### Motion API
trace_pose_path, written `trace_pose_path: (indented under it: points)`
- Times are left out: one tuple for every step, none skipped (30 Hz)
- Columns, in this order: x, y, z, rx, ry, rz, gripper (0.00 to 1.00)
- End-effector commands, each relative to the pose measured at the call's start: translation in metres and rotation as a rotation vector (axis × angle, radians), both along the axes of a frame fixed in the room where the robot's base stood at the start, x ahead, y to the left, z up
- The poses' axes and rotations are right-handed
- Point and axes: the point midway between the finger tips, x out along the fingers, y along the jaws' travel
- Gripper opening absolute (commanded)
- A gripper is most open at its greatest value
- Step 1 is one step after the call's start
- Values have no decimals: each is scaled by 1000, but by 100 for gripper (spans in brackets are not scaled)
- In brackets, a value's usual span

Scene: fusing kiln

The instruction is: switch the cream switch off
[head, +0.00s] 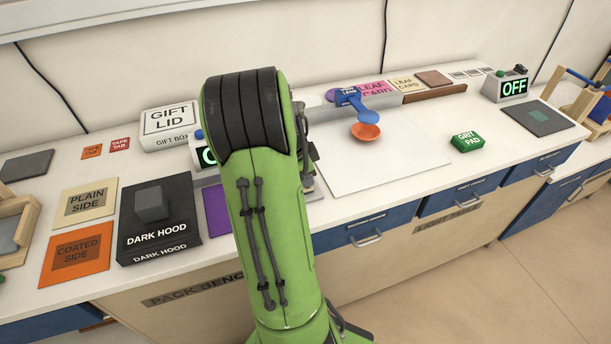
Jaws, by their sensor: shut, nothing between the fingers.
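I cannot make out a cream switch in the head view. A light-grey display box (205,174) stands left of centre, behind my green arm. Only the left part of its lit green sign shows, and a blue knob (198,135) sits at its top left. My arm hides the rest of this box. My gripper is not visible; my arm's large links cover the middle of the view.
A white gift box (170,141), a dark hood (157,235) and flat side cards lie left of my arm. Blue and orange lenses (366,131) stand right of it, near a green grit pad (467,142). The white light table (375,170) is mostly clear.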

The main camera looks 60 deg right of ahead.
Motion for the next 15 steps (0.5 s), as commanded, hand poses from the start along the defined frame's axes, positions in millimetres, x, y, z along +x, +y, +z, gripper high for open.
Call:
trace_pose_path:
  points:
    - [2, -1, -1, 3, 0, 3, 0]
    - [3, -2, -1, 3, 0, 4, 0]
    - [5, -3, 0, 3, 0, 4, 0]
    - [6, -4, 0, 2, 0, 4, 0]
    - [7, -6, 0, 2, 0, 4, 0]
    - [9, -7, 0, 2, 0, 4, 0]
    - [10, -8, 1, 1, -1, 4, 0]
    - [11, -9, 1, 1, -1, 4, 0]
    - [12, -10, 1, 1, -1, 4, 0]
    - [12, -10, 1, 1, -2, 5, 0]
    - [12, -10, 1, 1, -2, 5, 0]
    - [12, -10, 1, 1, -2, 5, 0]
    - [12, -10, 1, 1, -2, 5, 0]
    - [12, -10, 1, 1, -2, 5, 0]
    - [12, -10, 1, 1, -2, 5, 0]
